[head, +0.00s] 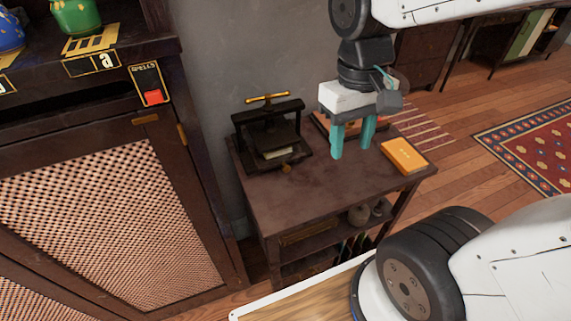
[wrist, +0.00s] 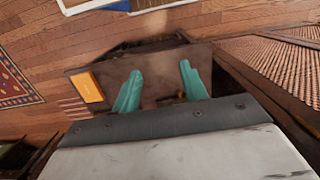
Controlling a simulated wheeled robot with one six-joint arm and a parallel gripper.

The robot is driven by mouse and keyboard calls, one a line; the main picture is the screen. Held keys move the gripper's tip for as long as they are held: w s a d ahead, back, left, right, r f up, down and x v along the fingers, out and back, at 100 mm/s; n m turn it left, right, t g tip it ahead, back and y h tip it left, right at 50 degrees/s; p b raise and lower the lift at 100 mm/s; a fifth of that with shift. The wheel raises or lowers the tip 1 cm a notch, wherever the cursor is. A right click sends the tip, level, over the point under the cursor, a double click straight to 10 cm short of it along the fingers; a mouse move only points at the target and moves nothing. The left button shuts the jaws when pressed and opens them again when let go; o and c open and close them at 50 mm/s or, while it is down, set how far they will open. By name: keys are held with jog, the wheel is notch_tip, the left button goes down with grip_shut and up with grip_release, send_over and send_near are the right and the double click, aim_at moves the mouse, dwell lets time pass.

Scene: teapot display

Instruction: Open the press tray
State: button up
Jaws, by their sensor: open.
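The black press (head: 268,133) with a brass top handle stands at the back left of the small wooden table in the head view. Its tray (head: 280,157) is low at the front, with a pale sheet showing and a small brass knob (head: 287,168) at the front edge. Whether the tray is shut or partly out I cannot tell. My gripper (head: 351,151) is open and empty, above the table to the right of the press, with its teal fingers pointing down. In the wrist view my gripper (wrist: 160,70) is over the table top; the press is mostly hidden there.
A yellow book (head: 404,156) lies at the table's right side. A framed item (head: 322,125) lies behind my fingers. The dark cabinet (head: 110,215) stands left of the table, with a red switch (head: 152,96). The table's front middle is clear.

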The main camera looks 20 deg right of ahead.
jog(key=w+a+f, duration=0.3)
jog(key=w+f, duration=1.2)
jog(key=f, duration=0.2)
jog(key=t, duration=0.1)
send_over(286, 166)
jog(key=shift+s+f, duration=0.1)
jog(key=shift+f, duration=0.85)
notch_tip(286, 166, down, 8)
jog(key=shift+r, duration=0.2)
grip_shut()
